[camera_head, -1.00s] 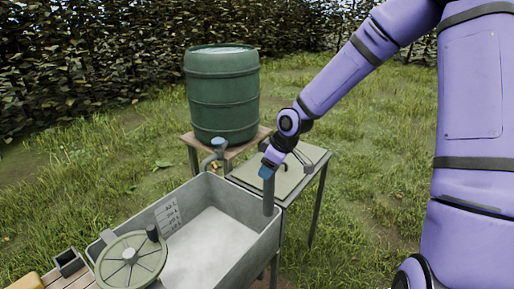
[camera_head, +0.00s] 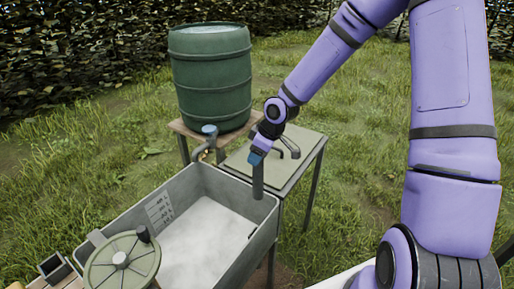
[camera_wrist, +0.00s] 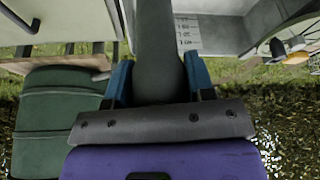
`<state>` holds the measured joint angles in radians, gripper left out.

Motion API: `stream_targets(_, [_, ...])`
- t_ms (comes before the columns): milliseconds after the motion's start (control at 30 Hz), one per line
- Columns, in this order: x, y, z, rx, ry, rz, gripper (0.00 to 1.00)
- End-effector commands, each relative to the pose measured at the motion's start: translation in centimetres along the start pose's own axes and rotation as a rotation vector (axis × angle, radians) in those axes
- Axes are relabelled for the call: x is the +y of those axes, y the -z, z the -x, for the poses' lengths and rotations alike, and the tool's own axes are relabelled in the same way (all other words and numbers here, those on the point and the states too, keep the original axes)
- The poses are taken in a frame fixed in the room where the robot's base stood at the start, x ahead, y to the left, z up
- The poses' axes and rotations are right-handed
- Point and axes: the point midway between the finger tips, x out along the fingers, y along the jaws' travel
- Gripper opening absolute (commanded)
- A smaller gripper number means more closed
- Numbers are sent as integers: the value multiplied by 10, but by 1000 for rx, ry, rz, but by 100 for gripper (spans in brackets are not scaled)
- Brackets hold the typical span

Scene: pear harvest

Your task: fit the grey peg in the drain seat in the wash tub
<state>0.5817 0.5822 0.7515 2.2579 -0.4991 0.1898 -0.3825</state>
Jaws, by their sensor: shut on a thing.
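The grey peg (camera_head: 258,181) hangs upright from my gripper (camera_head: 257,157), near the right rim of the wash tub (camera_head: 268,222). My gripper is shut on the peg's upper end. In the wrist view the peg (camera_wrist: 156,50) stands between the two blue fingers (camera_wrist: 157,82). The peg's lower end overlaps the tub's rim in the head view, and I cannot tell whether they touch. The tub's floor looks pale and cloudy in the head view. I cannot make out the drain seat.
A green barrel (camera_head: 212,85) with a tap (camera_head: 210,138) stands on a wooden stand behind the tub. A small table (camera_head: 240,160) with a bent handle stands behind the peg.

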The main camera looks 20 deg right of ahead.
Motion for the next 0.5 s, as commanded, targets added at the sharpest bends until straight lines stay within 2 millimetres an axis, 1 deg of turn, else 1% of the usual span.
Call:
stream_targets(100, [-1,-4,-10,-1,2,1,0])
stream_targets(500, [-1,-17,-41,0,1,1,0])
